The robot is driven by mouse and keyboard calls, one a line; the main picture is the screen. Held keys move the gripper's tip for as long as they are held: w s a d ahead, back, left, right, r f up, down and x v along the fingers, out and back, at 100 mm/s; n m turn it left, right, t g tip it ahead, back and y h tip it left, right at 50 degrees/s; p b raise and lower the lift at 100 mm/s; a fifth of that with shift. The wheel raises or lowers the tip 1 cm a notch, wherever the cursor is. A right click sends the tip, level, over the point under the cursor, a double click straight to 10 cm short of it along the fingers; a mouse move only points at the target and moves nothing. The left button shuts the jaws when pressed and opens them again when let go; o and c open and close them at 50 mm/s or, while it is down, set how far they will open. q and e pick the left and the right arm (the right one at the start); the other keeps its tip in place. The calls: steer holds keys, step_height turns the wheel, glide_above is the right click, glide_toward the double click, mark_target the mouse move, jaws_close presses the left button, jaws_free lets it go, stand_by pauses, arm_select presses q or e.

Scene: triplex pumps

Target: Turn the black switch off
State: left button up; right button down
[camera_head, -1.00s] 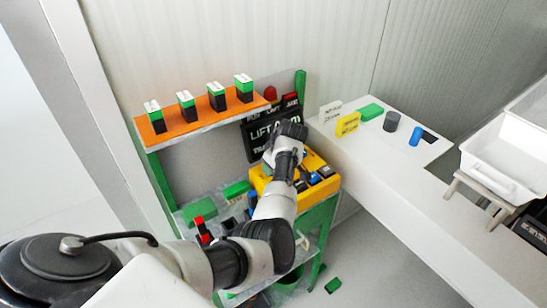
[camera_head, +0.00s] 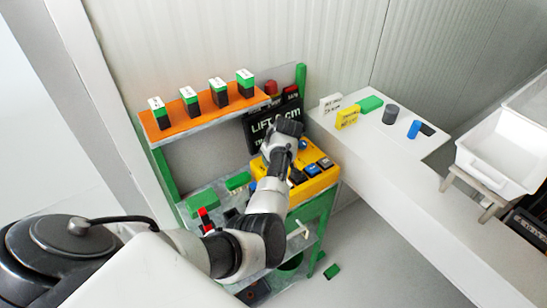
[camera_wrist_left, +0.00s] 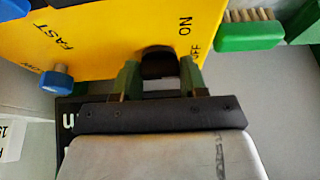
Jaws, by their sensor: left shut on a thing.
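The black switch (camera_wrist_left: 158,60) shows in the left wrist view as a dark rounded knob on the yellow control box (camera_wrist_left: 100,35). The words ON and OFF are printed to its right. My left gripper (camera_wrist_left: 159,75) has its two green fingertips on either side of the switch, shut on it. In the head view my left gripper (camera_head: 284,136) is over the back of the yellow box (camera_head: 318,183); its fingertips and the black switch are hidden there. My right gripper is not in view.
The yellow box also carries a blue knob (camera_wrist_left: 57,80) and several dark and blue buttons (camera_head: 313,169). A black LIFT sign (camera_head: 262,126) stands behind. An orange shelf (camera_head: 200,117) holds several green-and-black blocks. A white counter (camera_head: 375,150) with small items is at right.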

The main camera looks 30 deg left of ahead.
arm_select(q)
steer(key=o, duration=0.6)
steer(key=shift+w+r, duration=0.1)
steer(key=shift+r, duration=0.05)
steer(key=shift+o, duration=0.2)
steer(key=shift+d, duration=0.1)
steer(key=b+v, duration=0.2)
steer(key=v, duration=0.8)
steer(key=shift+r, duration=0.3)
steer(key=shift+d, duration=0.15)
